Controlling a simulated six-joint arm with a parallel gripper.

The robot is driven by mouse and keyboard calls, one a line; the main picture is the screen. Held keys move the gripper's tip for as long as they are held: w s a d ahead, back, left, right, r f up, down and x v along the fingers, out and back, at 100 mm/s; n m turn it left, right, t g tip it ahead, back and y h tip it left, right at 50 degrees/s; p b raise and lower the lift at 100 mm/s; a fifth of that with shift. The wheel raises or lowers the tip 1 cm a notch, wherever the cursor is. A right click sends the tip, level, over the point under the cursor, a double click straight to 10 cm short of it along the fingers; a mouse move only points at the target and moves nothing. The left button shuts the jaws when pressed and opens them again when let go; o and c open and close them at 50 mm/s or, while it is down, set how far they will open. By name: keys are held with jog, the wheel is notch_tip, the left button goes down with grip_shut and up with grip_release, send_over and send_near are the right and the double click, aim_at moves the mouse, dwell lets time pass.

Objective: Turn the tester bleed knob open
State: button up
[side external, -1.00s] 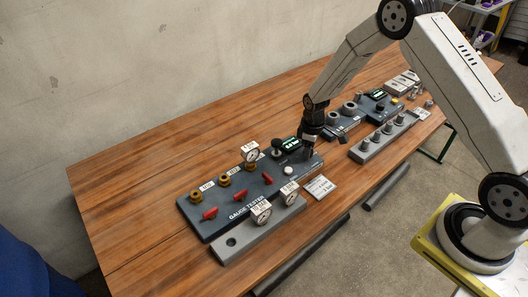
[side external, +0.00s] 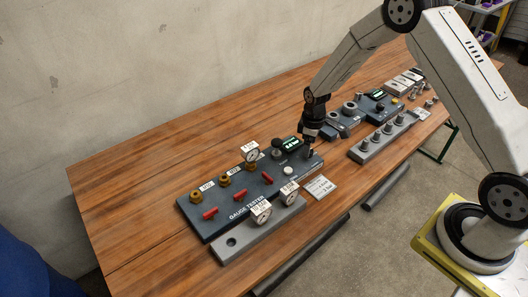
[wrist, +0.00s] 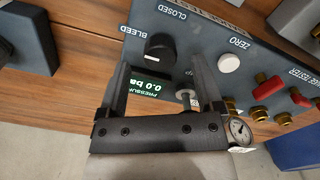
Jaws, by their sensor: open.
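The black bleed knob (wrist: 160,46) stands on the dark gauge tester panel (wrist: 205,48) in the wrist view, near the labels BLEED and CLOSED. My gripper (wrist: 158,63) is open, with one finger towards each side of the knob, and no contact is visible. In the side view my gripper (side external: 309,147) points down over the right end of the tester (side external: 222,218). The knob is small and largely hidden by the fingers there. The tester's display (wrist: 150,84) reads 0.0 bar and shows between my fingers.
Beside the knob are a white zero button (wrist: 229,62) and a pump-like plunger (side external: 277,152). Red valve handles (side external: 239,194) and a gauge (side external: 251,155) stand farther left. A grey block (side external: 232,244) with gauges lies in front. The table's left part (side external: 110,190) is clear.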

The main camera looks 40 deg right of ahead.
jog(key=shift+r, duration=2.9)
jog(key=shift+s+a+r, duration=0.25)
jog(key=shift+s+r, duration=0.05)
jog(key=shift+r, duration=0.05)
jog(key=s+a+r+m+t, duration=0.1)
jog(key=s+a+r+m, duration=0.1)
jog(key=s, duration=0.7)
jog(key=s+a+r+m+t, duration=0.1)
jog(key=s+a+r+m, duration=0.2)
jog(key=s+a+r, duration=0.2)
jog(key=s+r, duration=0.2)
jog(key=s, duration=0.1)
jog(key=shift+s+r+m+t, duration=0.2)
jog(key=shift+s+m+t, duration=0.1)
jog(key=shift+s, duration=0.05)
